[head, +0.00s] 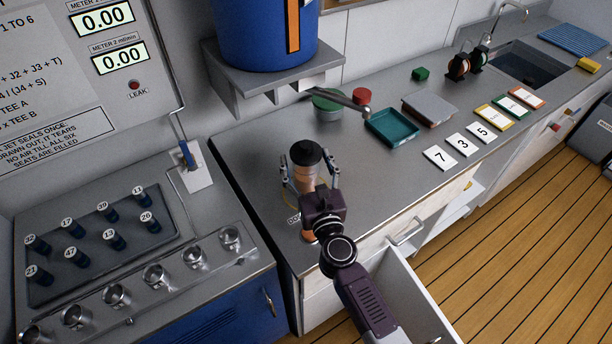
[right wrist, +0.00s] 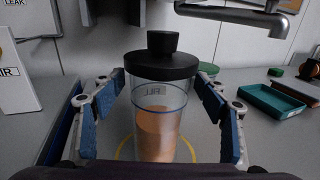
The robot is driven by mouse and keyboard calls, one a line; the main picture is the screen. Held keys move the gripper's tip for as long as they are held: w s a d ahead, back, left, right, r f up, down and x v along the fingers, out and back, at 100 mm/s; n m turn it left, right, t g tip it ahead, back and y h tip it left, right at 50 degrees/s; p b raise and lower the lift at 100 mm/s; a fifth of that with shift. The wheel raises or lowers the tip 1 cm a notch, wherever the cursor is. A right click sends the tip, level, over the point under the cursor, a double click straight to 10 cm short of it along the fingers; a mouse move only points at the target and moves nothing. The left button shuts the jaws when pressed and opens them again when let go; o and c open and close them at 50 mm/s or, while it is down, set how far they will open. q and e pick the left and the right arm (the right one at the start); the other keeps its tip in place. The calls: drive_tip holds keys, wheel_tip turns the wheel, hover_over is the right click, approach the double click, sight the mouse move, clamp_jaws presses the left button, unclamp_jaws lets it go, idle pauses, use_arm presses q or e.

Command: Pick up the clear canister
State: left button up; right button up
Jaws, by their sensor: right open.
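The clear canister (right wrist: 159,110) stands upright on the grey counter. It has a black lid with a knob, a blue line marked FILL, and orange-brown contents below that line. In the head view its black lid (head: 306,153) shows, while my right arm hides much of its body. My right gripper (head: 311,178) is open around it. In the right wrist view the blue-padded fingers (right wrist: 160,140) stand on either side of the canister, with gaps visible between pads and wall. A yellow ring on the counter surrounds its base. My left gripper is not in view.
A metal spout (head: 338,95) juts out under the blue tank (head: 265,35) behind the canister. An open drawer (head: 411,300) is below the counter. The lower left panel (head: 100,235) holds numbered plugs.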

drive_tip(key=c, duration=1.8)
drive_tip(key=shift+r, duration=0.1)
clamp_jaws()
